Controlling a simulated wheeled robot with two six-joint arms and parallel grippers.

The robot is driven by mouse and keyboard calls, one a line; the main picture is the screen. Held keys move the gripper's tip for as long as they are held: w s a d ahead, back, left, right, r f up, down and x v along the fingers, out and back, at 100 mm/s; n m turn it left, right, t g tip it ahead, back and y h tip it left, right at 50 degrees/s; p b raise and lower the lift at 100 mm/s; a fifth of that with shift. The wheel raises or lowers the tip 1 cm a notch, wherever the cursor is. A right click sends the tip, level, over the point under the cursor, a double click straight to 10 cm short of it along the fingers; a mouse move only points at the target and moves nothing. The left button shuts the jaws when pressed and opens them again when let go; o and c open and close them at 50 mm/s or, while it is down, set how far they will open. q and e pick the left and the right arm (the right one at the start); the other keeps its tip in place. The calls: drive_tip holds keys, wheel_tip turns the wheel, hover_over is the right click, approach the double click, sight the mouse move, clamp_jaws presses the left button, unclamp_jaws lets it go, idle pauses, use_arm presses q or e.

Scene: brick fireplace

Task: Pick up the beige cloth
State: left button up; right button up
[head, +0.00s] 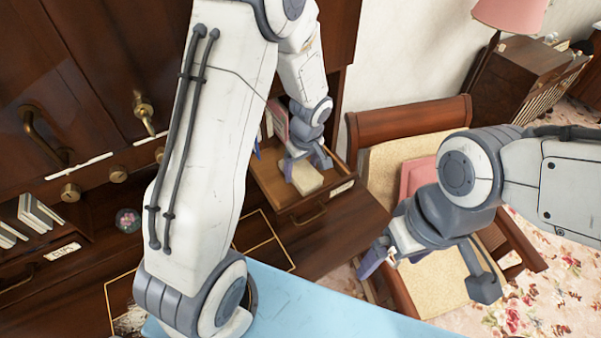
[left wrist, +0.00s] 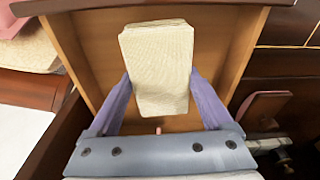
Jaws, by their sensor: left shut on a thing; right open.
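The beige cloth (head: 304,178) is a folded, roughly rectangular stack inside an open wooden drawer (head: 318,206). In the left wrist view the cloth (left wrist: 158,50) lies between the two purple fingers of my left gripper (left wrist: 159,82). The fingers press on its two long sides, and its near end shows above the drawer floor. In the head view my left gripper (head: 304,164) reaches down into the drawer and partly hides the cloth. I cannot tell whether the cloth is clear of the drawer floor. My right gripper (head: 384,256) is open and empty, away from the drawer.
The drawer walls (left wrist: 243,60) stand close around my left gripper. Books (head: 277,122) stand beside the drawer. A wooden chair (head: 408,118) with a pink cushion (head: 417,177) is to the right. A glass paperweight (head: 128,220) sits on the desk. A light blue surface (head: 310,310) is in front.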

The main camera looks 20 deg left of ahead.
use_arm(q)
drive_tip(key=shift+d+r+b, duration=0.2)
drive_tip(key=shift+r+b, duration=0.15)
drive_tip(key=shift+r, duration=0.3)
drive_tip(key=shift+d+r+b, duration=0.2)
drive_tip(key=shift+r+b, duration=0.1)
drive_tip(key=shift+r, duration=0.3)
drive_tip(key=d+r+b, duration=0.3)
drive_tip(key=d+r, duration=0.4)
drive_tip(key=d, duration=0.4)
drive_tip(key=shift+s+b, duration=0.3)
drive_tip(key=shift+f, duration=0.1)
